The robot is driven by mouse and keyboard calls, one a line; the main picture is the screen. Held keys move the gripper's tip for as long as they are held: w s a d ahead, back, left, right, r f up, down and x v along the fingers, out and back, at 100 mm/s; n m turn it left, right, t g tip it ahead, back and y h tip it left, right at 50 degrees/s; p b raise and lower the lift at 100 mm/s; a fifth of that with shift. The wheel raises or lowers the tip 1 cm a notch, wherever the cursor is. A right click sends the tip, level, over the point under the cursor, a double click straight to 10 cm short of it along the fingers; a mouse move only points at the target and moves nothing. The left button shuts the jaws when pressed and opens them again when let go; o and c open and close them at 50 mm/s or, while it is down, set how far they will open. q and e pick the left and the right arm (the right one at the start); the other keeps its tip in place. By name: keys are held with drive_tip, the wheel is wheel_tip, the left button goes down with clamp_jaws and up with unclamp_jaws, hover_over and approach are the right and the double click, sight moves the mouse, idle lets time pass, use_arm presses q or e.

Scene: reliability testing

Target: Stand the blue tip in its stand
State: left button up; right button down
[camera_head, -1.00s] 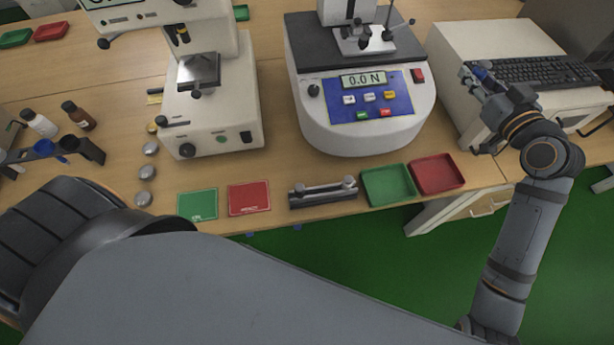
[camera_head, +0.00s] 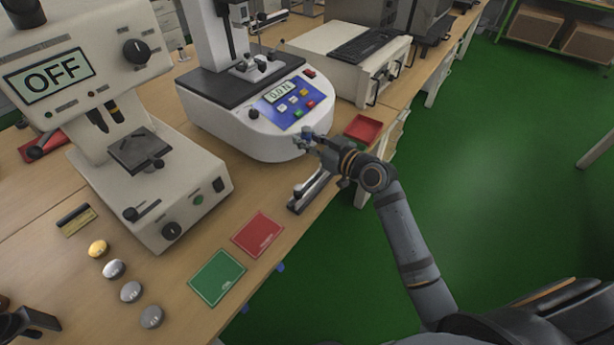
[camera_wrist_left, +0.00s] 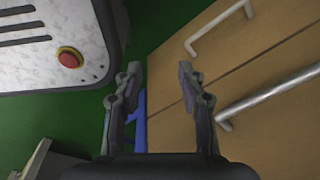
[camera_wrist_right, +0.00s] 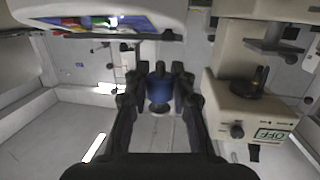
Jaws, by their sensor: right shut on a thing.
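My right gripper (camera_head: 312,142) is shut on the blue tip (camera_wrist_right: 160,87), which shows between its fingers in the right wrist view. The blue tip (camera_head: 306,132) is small in the head view, held up in front of the white force tester. At the lower left edge of the head view a black holder (camera_head: 28,322) is partly cut off; I cannot tell if it is the tip's stand. My left gripper (camera_wrist_left: 160,95) is open and empty in the left wrist view, facing wooden cabinet fronts with metal handles.
The force tester (camera_head: 250,125) and a microscope-like tester (camera_head: 165,185) stand on the bench. A red tray (camera_head: 363,129), a grey metal fixture (camera_head: 312,190), a red card (camera_head: 258,234), a green card (camera_head: 218,277) and several round weights (camera_head: 114,269) lie along the front.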

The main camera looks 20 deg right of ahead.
drive_tip(key=b, duration=0.2)
hover_over(312, 178)
drive_tip(key=s, duration=0.2)
wheel_tip(312, 178, down, 8)
use_arm(q)
drive_tip(key=shift+s+a+f+b, duration=0.15)
drive_tip(key=shift+s+f+b, duration=0.05)
drive_tip(key=shift+f, duration=0.6)
drive_tip(key=shift+s+a+f+b, duration=0.15)
drive_tip(key=shift+s+f+b, duration=0.1)
drive_tip(key=shift+f, duration=0.6)
drive_tip(key=shift+s+a+f+b, duration=0.15)
drive_tip(key=shift+s+f+b, duration=0.05)
drive_tip(key=shift+f, duration=0.6)
use_arm(e)
drive_tip(key=shift+w+a+f+h, duration=0.1)
drive_tip(key=shift+a+f+h, duration=0.1)
drive_tip(key=shift+f, duration=0.45)
drive_tip(key=shift+a+f+h, duration=0.1)
drive_tip(key=shift+f+h, duration=0.1)
drive_tip(key=shift+f, duration=0.45)
use_arm(q)
drive_tip(key=shift+f+b, duration=1.1)
drive_tip(key=shift+b, duration=0.05)
use_arm(e)
drive_tip(key=shift+f, duration=0.95)
use_arm(q)
drive_tip(key=shift+f, duration=0.2)
use_arm(e)
drive_tip(key=shift+f, duration=0.15)
